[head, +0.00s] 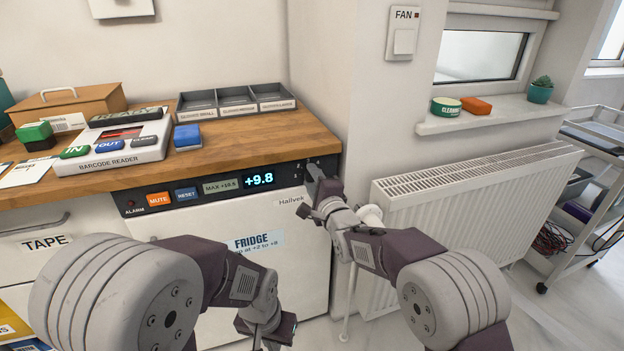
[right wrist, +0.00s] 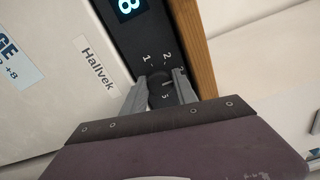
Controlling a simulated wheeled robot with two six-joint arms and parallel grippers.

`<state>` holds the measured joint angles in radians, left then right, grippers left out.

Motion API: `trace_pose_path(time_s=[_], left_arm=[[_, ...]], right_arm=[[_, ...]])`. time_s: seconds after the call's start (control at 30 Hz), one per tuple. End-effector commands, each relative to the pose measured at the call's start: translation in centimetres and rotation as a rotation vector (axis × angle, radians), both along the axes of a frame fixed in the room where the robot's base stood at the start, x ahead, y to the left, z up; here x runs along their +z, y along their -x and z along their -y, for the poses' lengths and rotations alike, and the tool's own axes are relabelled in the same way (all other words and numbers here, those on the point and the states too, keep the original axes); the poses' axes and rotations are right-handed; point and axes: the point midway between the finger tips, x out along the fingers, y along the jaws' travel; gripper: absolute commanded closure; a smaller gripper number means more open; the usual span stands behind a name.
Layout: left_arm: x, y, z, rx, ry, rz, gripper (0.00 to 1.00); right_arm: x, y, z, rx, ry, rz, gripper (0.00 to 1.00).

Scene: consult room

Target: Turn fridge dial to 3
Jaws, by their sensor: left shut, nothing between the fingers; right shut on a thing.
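The fridge (head: 262,273) stands under the wooden counter, with a black control strip along its top. Its display (head: 258,179) reads +9.8. The dark round dial (right wrist: 158,90) is at the strip's right end, with marks 1 and 2 beside it in the right wrist view. My right gripper (head: 316,178) is shut on the dial, one finger on each side, also seen in the right wrist view (right wrist: 160,88). The dial's pointer cannot be made out. My left gripper (head: 270,338) is shut and empty, low in front of the fridge door.
A white radiator (head: 470,210) stands to the right of the fridge, close to my right arm. The counter (head: 250,137) above bears a barcode reader (head: 118,140) and a grey divided tray (head: 235,103). A trolley (head: 590,200) is at far right.

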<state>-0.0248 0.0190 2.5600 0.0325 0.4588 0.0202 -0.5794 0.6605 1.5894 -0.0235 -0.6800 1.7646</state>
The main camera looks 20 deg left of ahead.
Motion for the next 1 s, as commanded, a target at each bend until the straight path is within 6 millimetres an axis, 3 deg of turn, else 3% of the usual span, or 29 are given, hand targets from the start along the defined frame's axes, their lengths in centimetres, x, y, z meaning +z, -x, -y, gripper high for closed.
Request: trace_pose_path(time_s=[0.03, 0.1, 0.47, 1.0], left_arm=[[0.0, 0.0, 0.0, 0.000, 0.000, 0.000, 1.00], [0.0, 0.0, 0.0, 0.000, 0.000, 0.000, 1.00], [0.1, 0.0, 0.0, 0.000, 0.000, 0.000, 1.00], [1.7, 0.0, 0.0, 0.000, 0.000, 0.000, 1.00]], right_arm=[[-0.2, 0.0, 0.1, -0.001, 0.002, -0.003, 0.58], [-0.1, 0.0, 0.0, 0.000, 0.002, -0.003, 0.46], [0.0, 0.3, 0.2, 0.000, 0.001, 0.000, 0.46], [0.0, 7.2, 4.9, -0.001, 0.002, -0.001, 0.46]])
